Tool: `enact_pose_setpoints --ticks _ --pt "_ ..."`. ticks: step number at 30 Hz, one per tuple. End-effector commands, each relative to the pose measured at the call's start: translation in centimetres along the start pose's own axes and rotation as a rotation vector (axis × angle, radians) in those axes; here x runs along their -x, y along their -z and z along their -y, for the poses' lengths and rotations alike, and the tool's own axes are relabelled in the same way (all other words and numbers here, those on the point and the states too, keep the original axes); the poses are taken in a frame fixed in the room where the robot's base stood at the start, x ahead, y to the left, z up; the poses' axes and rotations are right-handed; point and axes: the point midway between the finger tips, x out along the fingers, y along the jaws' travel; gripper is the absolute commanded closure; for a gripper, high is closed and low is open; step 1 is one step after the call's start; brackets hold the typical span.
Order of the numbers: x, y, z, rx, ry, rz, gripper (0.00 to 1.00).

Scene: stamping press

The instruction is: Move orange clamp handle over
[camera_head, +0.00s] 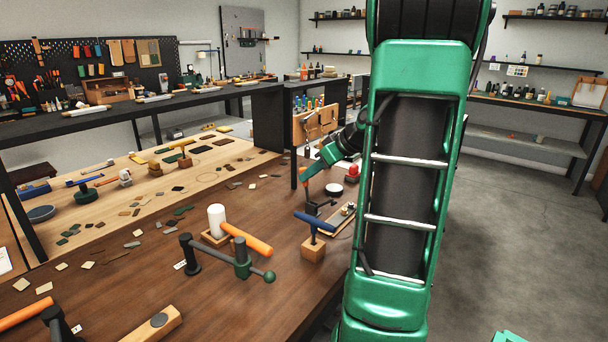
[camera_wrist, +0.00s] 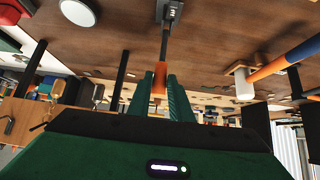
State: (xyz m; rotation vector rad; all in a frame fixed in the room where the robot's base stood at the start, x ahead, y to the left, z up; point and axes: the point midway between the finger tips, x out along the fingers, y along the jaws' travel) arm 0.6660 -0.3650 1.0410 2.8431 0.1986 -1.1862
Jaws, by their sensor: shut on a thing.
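An orange clamp handle (camera_wrist: 160,78) sits between the two green fingers of my gripper (camera_wrist: 159,88) in the wrist view, and the gripper is shut on it. A dark rod runs from the handle to a clamp base marked 3 (camera_wrist: 172,10) on the brown tabletop. In the head view the orange handle (camera_head: 308,172) shows as a small patch beside my gripper (camera_head: 313,168). The dark clamp base (camera_head: 318,208) stands below it on the table. Most of the handle is hidden by the fingers.
Close by are a blue-handled stamp (camera_head: 314,223) on a wooden block, a white disc (camera_head: 333,189) and a red button (camera_head: 352,171). Scraps lie across the brown table (camera_head: 130,290).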

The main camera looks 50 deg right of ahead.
Motion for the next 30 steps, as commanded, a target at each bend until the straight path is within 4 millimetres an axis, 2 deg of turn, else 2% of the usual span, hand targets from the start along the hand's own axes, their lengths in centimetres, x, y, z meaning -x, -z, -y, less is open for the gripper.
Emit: enact_pose_setpoints --ticks 4,17,30 --pt "0.6 -0.5 -0.1 -0.003 -0.001 0.002 0.94" --pt "0.9 -0.7 -0.1 -0.002 -0.001 0.001 0.94" --pt "2.5 -2.4 -0.1 -0.003 -0.001 0.002 0.94"
